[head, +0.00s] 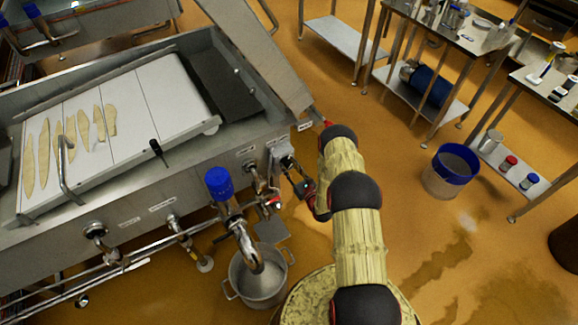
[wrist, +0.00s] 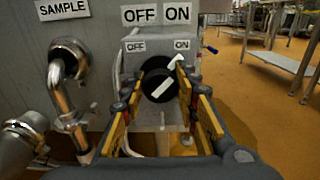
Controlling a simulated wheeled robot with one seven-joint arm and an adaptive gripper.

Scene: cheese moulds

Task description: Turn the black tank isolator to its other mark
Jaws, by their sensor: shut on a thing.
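The black tank isolator (wrist: 152,80) is a round knob with a white pointer bar, on a grey box on the tank's wall. In the head view my gripper (head: 303,188) is at the tank's right end, by the isolator box (head: 279,150), and the knob is hard to make out there.
A SAMPLE label (wrist: 62,9) and a bent steel pipe (wrist: 62,85) are left of the box. A steel pot (head: 258,283) stands below the blue-handled valve (head: 218,183).

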